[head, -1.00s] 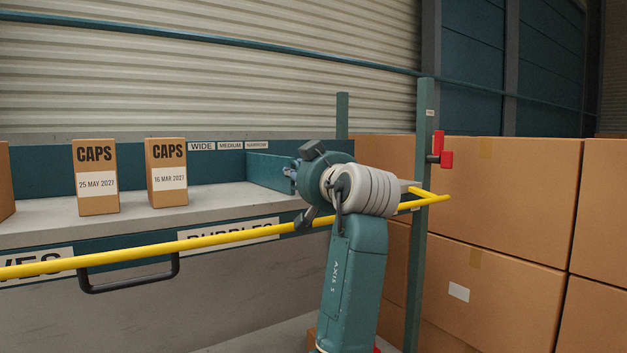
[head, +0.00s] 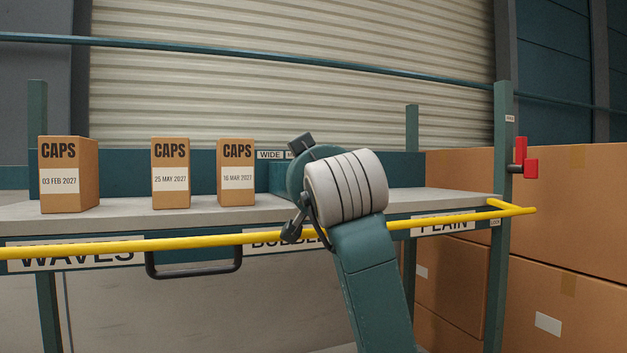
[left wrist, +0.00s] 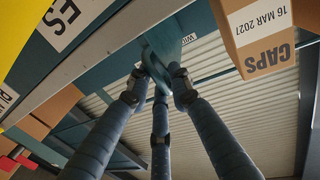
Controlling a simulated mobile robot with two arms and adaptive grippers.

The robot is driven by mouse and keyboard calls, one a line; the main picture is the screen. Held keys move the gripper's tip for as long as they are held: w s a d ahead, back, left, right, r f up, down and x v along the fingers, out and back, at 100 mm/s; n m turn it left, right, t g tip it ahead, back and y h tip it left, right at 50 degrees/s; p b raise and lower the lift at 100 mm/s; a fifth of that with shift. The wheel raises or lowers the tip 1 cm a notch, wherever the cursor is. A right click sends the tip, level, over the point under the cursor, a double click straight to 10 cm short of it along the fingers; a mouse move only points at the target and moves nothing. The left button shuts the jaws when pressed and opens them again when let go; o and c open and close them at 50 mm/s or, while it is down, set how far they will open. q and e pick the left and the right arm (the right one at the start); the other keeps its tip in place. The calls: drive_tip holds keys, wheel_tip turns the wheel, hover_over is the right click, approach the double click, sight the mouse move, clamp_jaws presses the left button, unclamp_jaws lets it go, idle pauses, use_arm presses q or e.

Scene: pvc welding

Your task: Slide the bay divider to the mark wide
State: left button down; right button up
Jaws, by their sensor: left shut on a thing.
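The bay divider (head: 276,176) is a teal panel standing on the grey shelf, mostly hidden behind my left wrist in the head view. Its visible edge is below the right part of the label WIDE (head: 270,155); the label beside it is mostly covered. In the left wrist view, the fingers of my left gripper (left wrist: 158,82) are closed around the end of the teal divider (left wrist: 163,45). The WIDE label (left wrist: 188,40) shows partly, close beside the divider. My right gripper is out of view.
Several CAPS boxes stand on the shelf (head: 335,199) left of the divider; the nearest is dated 16 MAR 2027 (head: 236,172), with a gap between. A yellow rail (head: 200,243) runs along the front. Large cartons (head: 560,200) are stacked at right.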

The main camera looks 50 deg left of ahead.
use_arm(q)
drive_tip(key=c, duration=1.8)
unclamp_jaws()
drive_tip(key=shift+c, duration=0.2)
drive_tip(key=shift+s, duration=0.1)
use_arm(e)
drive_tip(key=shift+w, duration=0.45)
use_arm(q)
drive_tip(key=shift+d, duration=0.1)
drive_tip(key=v, duration=1.1)
drive_tip(key=shift+s+d, duration=0.25)
drive_tip(key=shift+s, duration=0.05)
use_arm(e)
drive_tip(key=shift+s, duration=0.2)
